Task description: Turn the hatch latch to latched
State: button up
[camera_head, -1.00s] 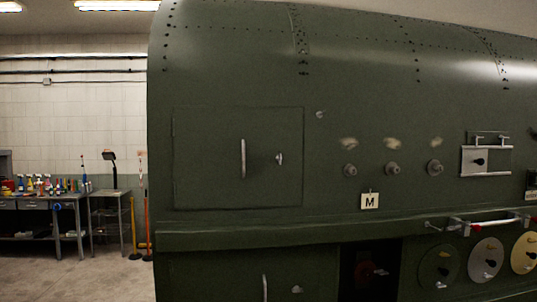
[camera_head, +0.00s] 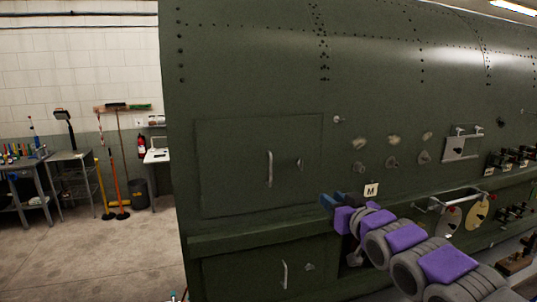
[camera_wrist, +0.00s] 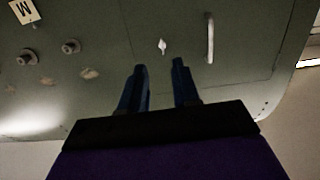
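The upper hatch (camera_head: 225,165) is a closed dark green panel in the head view. It has a light vertical handle (camera_head: 269,169) and, to its right, a small pale latch (camera_head: 299,164). In the wrist view, which looks upside down, the latch (camera_wrist: 162,46) shows beyond the fingertips, between them in the picture, and the handle (camera_wrist: 210,40) is to its right. My gripper (camera_head: 327,201) has blue fingers and is below and right of the latch in the head view. In the wrist view my gripper (camera_wrist: 160,68) is open and empty, apart from the latch.
An M placard (camera_head: 371,190) and several round knobs (camera_head: 392,162) sit right of the hatch. A ledge (camera_head: 250,238) runs below it, above a lower hatch with its own handle (camera_head: 284,275) and latch (camera_head: 309,267). Open floor (camera_head: 120,255) lies left of the fuselage.

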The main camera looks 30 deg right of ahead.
aim_at(302, 165)
jog(key=shift+t, duration=0.4)
jog(key=shift+r+x, duration=0.4)
jog(key=shift+x, duration=2.45)
jog(key=shift+r+x, duration=0.45)
jog(key=shift+x, duration=2.45)
jog(key=shift+r+x, duration=0.4)
jog(key=shift+x, duration=2.45)
jog(key=shift+d, duration=0.2)
jog(key=shift+c, duration=0.2)
grip_shut()
